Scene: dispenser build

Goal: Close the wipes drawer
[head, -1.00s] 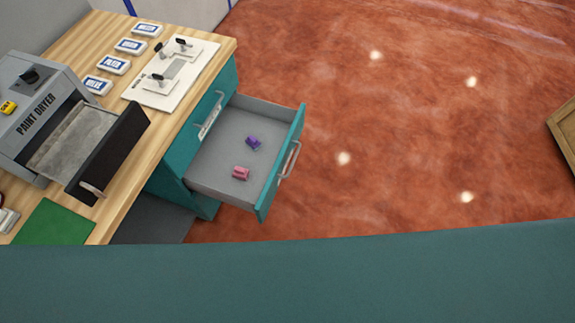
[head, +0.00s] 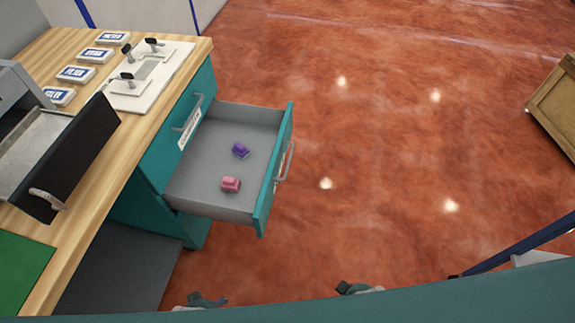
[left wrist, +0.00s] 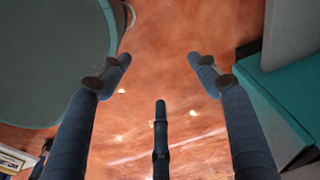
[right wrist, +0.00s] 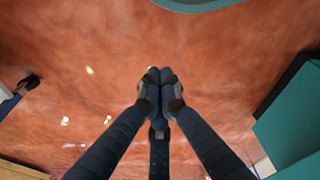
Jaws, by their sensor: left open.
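In the head view the teal drawer (head: 205,165) is pulled far out of the cabinet. Its front panel has a grey handle (head: 285,161), and a pink item (head: 230,184) and a purple item (head: 240,150) lie inside. I cannot tell from any writing whether it is the wipes drawer. My left gripper (left wrist: 162,60) is open and empty above the red floor; a teal and grey edge shows at the right of its wrist view. My right gripper (right wrist: 153,75) has its fingertips together with nothing visible between them.
A labelled drawer front (head: 189,127) above is shut. The wooden worktop (head: 105,165) carries the dryer with its open dark door (head: 80,150), a white board (head: 150,85) and several labelled boxes. A wooden crate (head: 555,105) stands at right. The floor beyond the drawer is clear.

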